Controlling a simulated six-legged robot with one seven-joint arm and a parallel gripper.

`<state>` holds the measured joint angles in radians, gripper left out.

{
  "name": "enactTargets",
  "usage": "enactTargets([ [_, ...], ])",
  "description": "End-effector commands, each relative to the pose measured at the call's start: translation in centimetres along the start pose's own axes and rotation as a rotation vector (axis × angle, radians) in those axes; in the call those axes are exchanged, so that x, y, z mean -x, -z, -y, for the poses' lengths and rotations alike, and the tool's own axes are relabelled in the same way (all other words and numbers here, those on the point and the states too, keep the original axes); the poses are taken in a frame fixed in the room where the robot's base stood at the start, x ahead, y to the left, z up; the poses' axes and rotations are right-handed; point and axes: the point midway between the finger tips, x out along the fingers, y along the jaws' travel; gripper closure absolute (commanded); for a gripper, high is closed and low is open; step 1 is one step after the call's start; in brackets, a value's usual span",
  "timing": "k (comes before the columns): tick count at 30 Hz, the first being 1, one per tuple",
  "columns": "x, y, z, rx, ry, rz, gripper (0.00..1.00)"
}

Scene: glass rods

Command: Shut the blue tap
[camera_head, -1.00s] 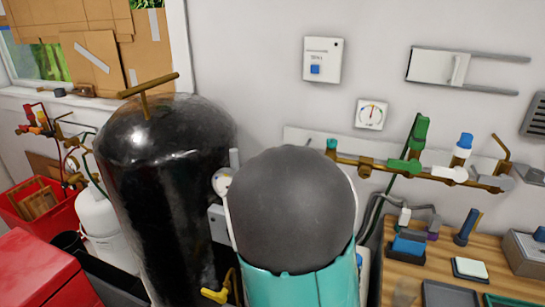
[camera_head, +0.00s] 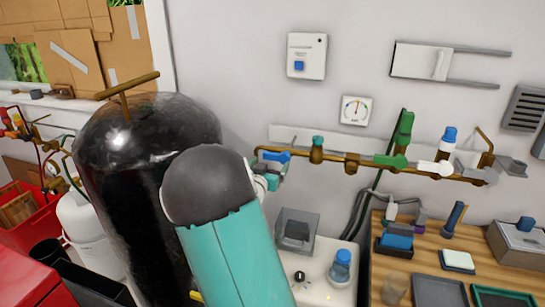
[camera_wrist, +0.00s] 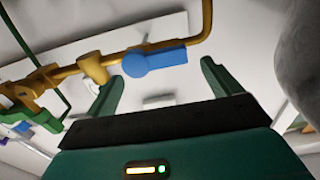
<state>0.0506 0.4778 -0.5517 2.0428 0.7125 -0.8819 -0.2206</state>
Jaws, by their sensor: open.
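The blue tap (camera_head: 275,156) is at the left end of the brass pipe on the wall. Its blue lever lies along the pipe. In the wrist view, the blue tap (camera_wrist: 155,61) sits beyond and between the two green fingers. My gripper (camera_wrist: 162,84) is open and empty, with one finger on each side of the lever, apart from it as far as I can tell. In the head view my gripper (camera_head: 268,179) shows just below the tap, partly hidden behind my arm.
The brass pipe (camera_head: 330,156) also carries a green tap (camera_head: 391,160) and a white tap (camera_head: 436,167) to the right. A large black tank (camera_head: 135,190) stands close on the left. A wooden bench (camera_head: 425,262) with small items is at the lower right.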

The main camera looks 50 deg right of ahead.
Motion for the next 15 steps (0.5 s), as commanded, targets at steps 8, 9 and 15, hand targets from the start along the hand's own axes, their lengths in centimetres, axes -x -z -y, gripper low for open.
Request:
enactTargets([
  [8,-4.8,-0.1,0.3,0.001,0.002,0.000,0.10],
  [9,-5.2,-0.1,0.3,0.001,0.002,0.001,0.10],
  [15,-6.1,0.0,0.5,-0.001,0.005,0.001,0.10],
])
